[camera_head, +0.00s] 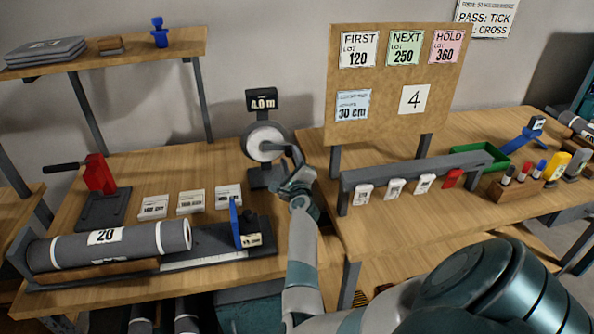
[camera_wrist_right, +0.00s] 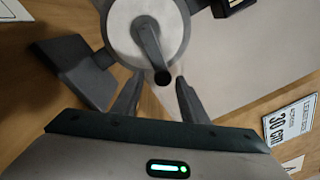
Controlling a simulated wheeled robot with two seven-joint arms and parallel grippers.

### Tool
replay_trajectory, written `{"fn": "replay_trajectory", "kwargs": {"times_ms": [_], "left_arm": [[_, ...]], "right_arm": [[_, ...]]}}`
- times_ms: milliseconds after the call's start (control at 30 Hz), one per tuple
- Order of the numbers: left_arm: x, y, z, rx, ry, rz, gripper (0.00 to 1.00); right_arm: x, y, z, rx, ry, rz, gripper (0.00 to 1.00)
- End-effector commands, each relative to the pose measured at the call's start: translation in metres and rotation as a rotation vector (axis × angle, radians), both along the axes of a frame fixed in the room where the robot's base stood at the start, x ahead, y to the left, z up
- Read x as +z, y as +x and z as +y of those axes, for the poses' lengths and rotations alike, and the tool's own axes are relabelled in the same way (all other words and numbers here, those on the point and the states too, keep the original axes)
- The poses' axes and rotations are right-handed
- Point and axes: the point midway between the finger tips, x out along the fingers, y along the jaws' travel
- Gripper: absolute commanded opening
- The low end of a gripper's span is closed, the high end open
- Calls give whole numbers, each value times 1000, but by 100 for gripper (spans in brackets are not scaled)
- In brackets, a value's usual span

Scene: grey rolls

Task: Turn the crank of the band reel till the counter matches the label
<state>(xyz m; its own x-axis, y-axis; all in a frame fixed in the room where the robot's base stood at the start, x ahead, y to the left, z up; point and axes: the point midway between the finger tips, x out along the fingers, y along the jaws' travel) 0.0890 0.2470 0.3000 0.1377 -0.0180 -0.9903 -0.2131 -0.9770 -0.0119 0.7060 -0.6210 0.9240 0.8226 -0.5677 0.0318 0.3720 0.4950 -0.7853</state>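The band reel (camera_head: 265,142) stands on a dark base at the back of the left bench. Its counter (camera_head: 262,102) on top reads about 4.0 m. In the right wrist view the pale reel disc (camera_wrist_right: 140,28) carries a grey crank arm (camera_wrist_right: 149,42) ending in a dark knob (camera_wrist_right: 162,77). My right gripper (camera_wrist_right: 157,90) is open, with the knob in line with the gap at its fingertips; I cannot tell whether they touch it. In the head view my right gripper (camera_head: 287,167) is right in front of the reel. My left gripper is out of view.
A board (camera_head: 378,138) holds lot cards, a card reading 4 (camera_head: 413,99) and a 30 cm label (camera_head: 352,105). A grey roll marked 20 (camera_head: 130,243) lies at the front left. A card rail (camera_head: 410,168) stands right of my arm.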

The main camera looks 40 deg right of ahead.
Motion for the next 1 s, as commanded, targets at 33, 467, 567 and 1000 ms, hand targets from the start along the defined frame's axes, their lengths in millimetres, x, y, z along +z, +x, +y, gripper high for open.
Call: {"fn": "replay_trajectory", "kwargs": {"times_ms": [33, 467, 567, 1000], "left_arm": [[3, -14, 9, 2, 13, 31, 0], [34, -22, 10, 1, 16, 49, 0], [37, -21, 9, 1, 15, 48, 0], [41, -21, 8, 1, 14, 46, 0]], "right_arm": [[2, -5, 4, 1, 0, 1, 40], [1, -77, 55, 1, 0, -1, 40], [-1, -92, 65, 2, 0, -2, 40], [-2, -120, 85, 1, 0, -6, 40]]}}
